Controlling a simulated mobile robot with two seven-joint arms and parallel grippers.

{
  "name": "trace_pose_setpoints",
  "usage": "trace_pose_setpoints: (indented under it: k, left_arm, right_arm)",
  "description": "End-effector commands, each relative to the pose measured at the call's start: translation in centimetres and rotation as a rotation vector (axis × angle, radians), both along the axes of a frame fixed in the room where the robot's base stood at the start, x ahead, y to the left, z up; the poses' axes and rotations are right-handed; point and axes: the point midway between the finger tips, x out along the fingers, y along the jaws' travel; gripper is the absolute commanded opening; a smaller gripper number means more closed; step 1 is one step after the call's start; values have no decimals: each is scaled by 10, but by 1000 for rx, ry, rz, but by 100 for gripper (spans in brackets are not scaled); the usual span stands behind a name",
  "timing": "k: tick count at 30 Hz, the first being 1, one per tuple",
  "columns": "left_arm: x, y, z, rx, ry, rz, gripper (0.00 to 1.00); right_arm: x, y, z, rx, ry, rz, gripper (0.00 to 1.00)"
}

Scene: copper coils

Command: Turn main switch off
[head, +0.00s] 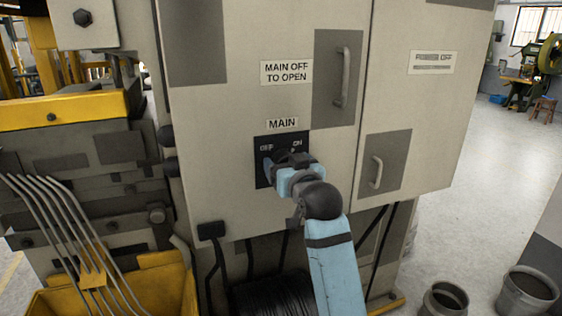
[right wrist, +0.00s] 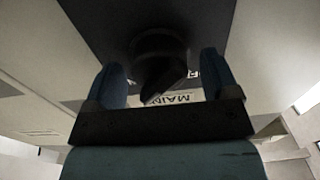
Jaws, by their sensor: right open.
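The main switch sits on a dark plate (head: 262,174) under the MAIN label (head: 282,124) on the cabinet front. OFF is marked at the plate's left and ON at its right. In the head view my right gripper (head: 272,165) is at the plate and hides most of the switch. In the right wrist view the black switch knob (right wrist: 158,62) is between the two fingers of my right gripper (right wrist: 165,78), with gaps visible on both sides. The fingers are open around it. Whether they touch it is not clear. My left gripper is not in view.
The cabinet has an upper door handle (head: 343,77) and a lower door handle (head: 376,172). A sign (head: 286,73) reads MAIN OFF TO OPEN. A yellow bin (head: 165,285) with bent rods stands at left. Two buckets (head: 527,291) stand at lower right; the floor behind is open.

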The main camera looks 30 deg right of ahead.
Motion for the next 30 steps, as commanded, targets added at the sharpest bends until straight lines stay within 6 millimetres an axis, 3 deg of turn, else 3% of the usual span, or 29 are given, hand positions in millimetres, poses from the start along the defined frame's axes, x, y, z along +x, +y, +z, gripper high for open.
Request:
trace_pose_setpoints:
  k: [11,18,30]
  left_arm:
    - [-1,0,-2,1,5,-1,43]
    - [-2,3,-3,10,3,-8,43]
    - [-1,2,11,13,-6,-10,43]
  right_arm:
    - [-1,0,1,0,-1,-1,81]
    - [-1,0,0,1,-1,-1,33]
    - [-1,0,3,-72,17,0,33]
